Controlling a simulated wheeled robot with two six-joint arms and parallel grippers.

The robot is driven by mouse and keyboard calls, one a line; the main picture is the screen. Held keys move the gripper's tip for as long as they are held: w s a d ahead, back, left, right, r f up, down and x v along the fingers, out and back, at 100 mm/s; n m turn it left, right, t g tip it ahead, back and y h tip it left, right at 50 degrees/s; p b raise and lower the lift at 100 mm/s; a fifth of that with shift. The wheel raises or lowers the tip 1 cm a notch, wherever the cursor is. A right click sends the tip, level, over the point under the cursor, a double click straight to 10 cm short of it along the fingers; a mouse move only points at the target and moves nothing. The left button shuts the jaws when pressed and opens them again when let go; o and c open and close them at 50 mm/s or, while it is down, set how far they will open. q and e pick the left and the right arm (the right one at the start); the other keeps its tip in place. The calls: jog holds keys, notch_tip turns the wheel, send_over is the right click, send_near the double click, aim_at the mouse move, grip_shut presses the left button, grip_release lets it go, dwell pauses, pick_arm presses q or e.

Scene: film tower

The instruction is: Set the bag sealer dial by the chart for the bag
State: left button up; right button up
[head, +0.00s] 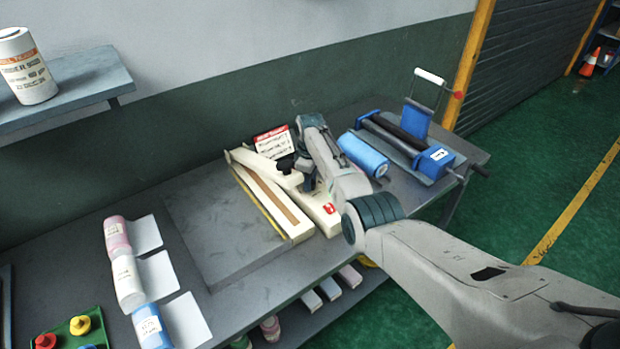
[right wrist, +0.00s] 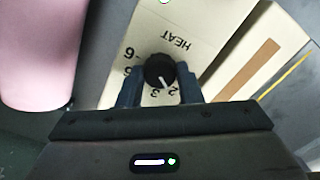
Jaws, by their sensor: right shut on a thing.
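The cream bag sealer (head: 268,198) lies on the grey bench, with a brown strip along its length. Its black HEAT dial (right wrist: 160,70) shows in the right wrist view, with numbers printed around it. The dial's white pointer line points down between the 2 and the 3. My right gripper (right wrist: 161,82) is shut on the dial, one blue-grey finger on each side; in the head view the arm hides the dial. The chart (head: 273,143), a white card with a red header, stands behind the sealer; its lines are too small to read. My left gripper is out of view.
Pink (head: 117,236), white (head: 127,282) and blue (head: 150,326) rolls with pale sheets lie at the left. A blue roll (head: 363,155) and a roller stand (head: 405,140) are right of the sealer. A labelled white roll (head: 24,68) stands on the wall shelf.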

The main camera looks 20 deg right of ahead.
jog(key=shift+r, duration=0.1)
dwell(0.4)
jog(key=o, duration=1)
notch_tip(320, 180, up, 11)
jog(key=b, duration=0.2)
jog(key=shift+b, duration=0.3)
